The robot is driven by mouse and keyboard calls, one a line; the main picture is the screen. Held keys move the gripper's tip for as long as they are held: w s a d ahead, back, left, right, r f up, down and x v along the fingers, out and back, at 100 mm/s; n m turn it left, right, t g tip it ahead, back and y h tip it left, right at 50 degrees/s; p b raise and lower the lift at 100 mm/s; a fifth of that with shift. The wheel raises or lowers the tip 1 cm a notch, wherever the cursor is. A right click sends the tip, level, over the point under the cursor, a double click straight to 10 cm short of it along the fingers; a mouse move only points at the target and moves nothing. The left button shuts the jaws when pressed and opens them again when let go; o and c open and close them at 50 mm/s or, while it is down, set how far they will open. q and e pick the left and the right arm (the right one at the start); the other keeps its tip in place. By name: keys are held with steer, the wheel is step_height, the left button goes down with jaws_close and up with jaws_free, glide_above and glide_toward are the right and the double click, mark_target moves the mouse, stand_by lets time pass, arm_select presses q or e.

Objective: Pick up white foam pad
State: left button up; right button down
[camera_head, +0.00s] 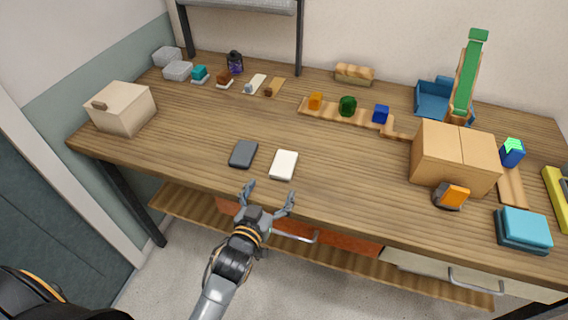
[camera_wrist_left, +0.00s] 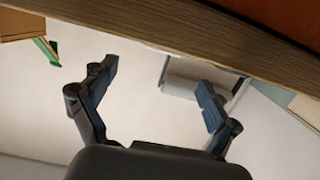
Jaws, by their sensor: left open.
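The white foam pad (camera_head: 284,165) lies flat on the wooden table near its front edge in the head view. A dark grey pad (camera_head: 244,154) lies just to its left, apart from it. My left gripper (camera_head: 269,194) is open and empty at the front edge of the table, just nearer than the two pads. It does not touch the white pad. In the left wrist view my left gripper (camera_wrist_left: 160,85) shows its two fingers spread with nothing between them. The pads do not show in that view. My right gripper is not in view.
The wooden table (camera_head: 200,130) has free room around the pads. A cardboard box (camera_head: 455,156) stands at the right, with an orange and dark object (camera_head: 450,196) before it. A beige box (camera_head: 122,108) stands at the left. Drawers (camera_head: 330,242) with handles lie below the front edge.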

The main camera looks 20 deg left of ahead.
mark_target(280, 172)
arm_select(q)
steer(key=w, duration=0.3)
steer(key=w+f+p, duration=0.1)
steer(key=w, duration=0.2)
steer(key=w+f, duration=0.1)
steer(key=w, duration=0.3)
steer(key=c, duration=1.1)
